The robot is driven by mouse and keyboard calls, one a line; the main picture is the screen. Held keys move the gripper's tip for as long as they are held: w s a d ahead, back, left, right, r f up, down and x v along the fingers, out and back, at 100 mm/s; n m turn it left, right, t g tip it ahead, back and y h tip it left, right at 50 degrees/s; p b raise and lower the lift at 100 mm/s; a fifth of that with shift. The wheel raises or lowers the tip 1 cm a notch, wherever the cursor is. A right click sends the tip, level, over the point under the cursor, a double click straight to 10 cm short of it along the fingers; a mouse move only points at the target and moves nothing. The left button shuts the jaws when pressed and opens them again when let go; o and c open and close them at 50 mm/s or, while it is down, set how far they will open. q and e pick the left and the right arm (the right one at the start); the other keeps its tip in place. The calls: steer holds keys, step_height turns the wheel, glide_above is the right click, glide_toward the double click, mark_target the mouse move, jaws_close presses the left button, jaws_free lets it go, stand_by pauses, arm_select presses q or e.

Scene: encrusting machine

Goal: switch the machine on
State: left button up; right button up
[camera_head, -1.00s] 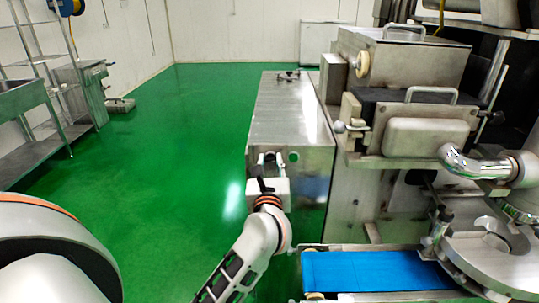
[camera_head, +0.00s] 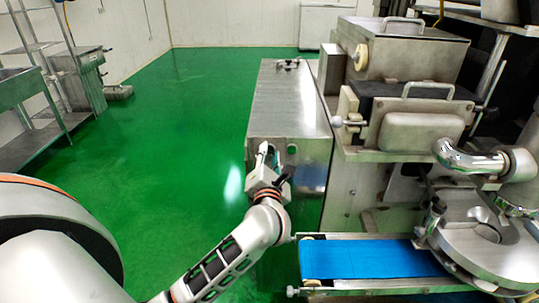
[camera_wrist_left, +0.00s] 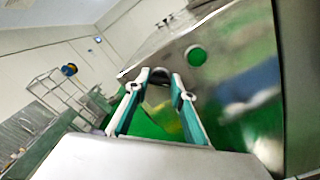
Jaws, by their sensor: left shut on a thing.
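The machine's steel cabinet (camera_head: 288,112) stands at the centre of the head view. A round green button (camera_head: 292,149) is on its front face; it also shows in the wrist view (camera_wrist_left: 196,56), right of my fingers. My left gripper (camera_head: 267,150) is at the front face, left of the green button and apart from it. In the wrist view its fingertips (camera_wrist_left: 160,76) meet the panel, shut on a small dark switch knob mostly hidden between them. The gripper is rolled over, so the wrist picture is tilted. My right gripper is out of view.
A blue conveyor belt (camera_head: 370,259) juts out at the lower right, close to my left forearm. The machine's steel hoppers (camera_head: 405,50) rise behind it. Steel shelving (camera_head: 35,45) stands at the far left. The green floor (camera_head: 180,130) between is clear.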

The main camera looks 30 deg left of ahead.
arm_select(q)
steer(key=shift+m, duration=0.6)
steer(key=o, duration=1.1)
steer(key=v, duration=1.2)
